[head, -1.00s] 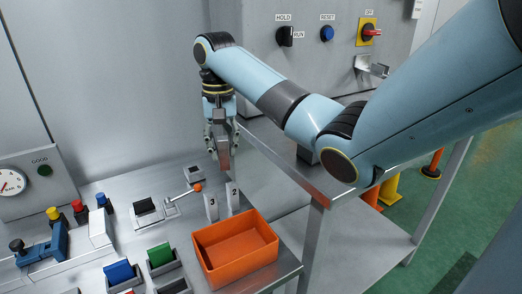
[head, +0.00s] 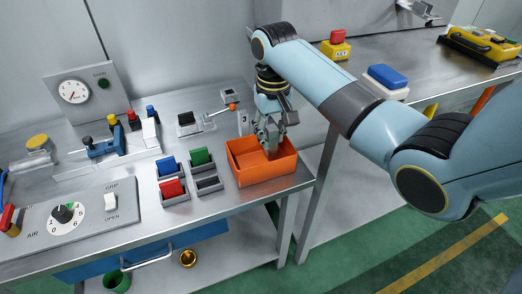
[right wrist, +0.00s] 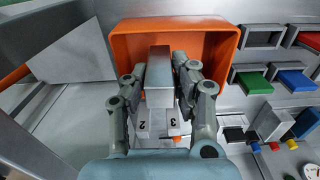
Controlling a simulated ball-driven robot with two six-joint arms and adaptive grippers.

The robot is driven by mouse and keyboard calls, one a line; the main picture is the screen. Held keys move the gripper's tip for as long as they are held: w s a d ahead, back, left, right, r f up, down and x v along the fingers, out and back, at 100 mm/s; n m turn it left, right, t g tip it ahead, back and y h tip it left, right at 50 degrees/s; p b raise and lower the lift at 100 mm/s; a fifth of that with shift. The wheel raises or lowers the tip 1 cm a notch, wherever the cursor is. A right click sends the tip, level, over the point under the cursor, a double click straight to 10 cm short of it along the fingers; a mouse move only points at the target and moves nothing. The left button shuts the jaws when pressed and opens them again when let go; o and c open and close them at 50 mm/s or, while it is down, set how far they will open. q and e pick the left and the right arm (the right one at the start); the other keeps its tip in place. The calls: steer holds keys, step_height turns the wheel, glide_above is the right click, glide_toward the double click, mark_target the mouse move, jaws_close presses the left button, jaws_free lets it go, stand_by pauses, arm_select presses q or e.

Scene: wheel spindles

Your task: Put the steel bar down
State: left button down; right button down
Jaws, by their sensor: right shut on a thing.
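My right gripper (head: 268,137) is shut on the steel bar (right wrist: 159,80), a plain grey block that sticks out past the fingertips. In the head view the gripper points down over the orange bin (head: 246,178), and the bar's lower end shows against the bin's inside. I cannot tell whether the bar touches the bin's floor. The right wrist view shows my right gripper (right wrist: 167,68) with a finger on each side of the bar and the orange bin (right wrist: 226,50) beyond it. My left gripper is not in view.
Left of the bin are small trays with blue (head: 168,166), red (head: 172,188) and green (head: 201,156) blocks. Number tags (head: 243,122) stand behind the bin. A second steel table at right holds a yellow box with a red button (head: 336,46) and a blue-topped block (head: 388,76).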

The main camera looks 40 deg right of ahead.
steer(key=shift+w+a+f+b, duration=0.2)
steer(key=shift+w+f, duration=0.25)
steer(key=shift+f, duration=0.5)
steer(key=shift+w+a+f+b, duration=0.15)
steer(key=shift+w+a+f, duration=0.2)
steer(key=shift+f, duration=0.6)
steer(key=shift+w+a+f+b, duration=0.15)
steer(key=shift+w+f, duration=0.35)
steer(key=shift+f, duration=0.45)
steer(key=shift+f, duration=0.15)
steer(key=c, duration=1.1)
jaws_free()
steer(key=shift+o, duration=0.2)
step_height(320, 180, up, 12)
steer(key=p, duration=0.1)
steer(key=shift+p, duration=0.35)
steer(key=shift+d, duration=0.1)
